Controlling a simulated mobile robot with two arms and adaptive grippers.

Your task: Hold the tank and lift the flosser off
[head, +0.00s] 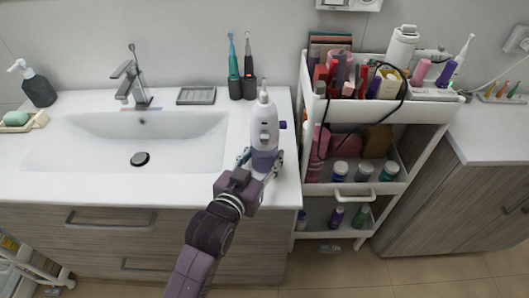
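The flosser (265,124) stands upright near the front right of the white counter, right of the basin. It has a white body, a thin nozzle on top and a purple knob on its side. Its purple tank (264,160) is at the bottom, with the body seated on it. My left gripper (261,159) reaches in from the front, with one finger on each side of the tank. Whether the fingers press on the tank is too small to tell. My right gripper is not in view.
Two electric toothbrushes (241,75) stand behind the flosser, beside a grey soap tray (196,96). The basin (85,140) and faucet (132,78) are left. A white cart (352,108) full of cosmetics stands close right. The counter's front edge is near.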

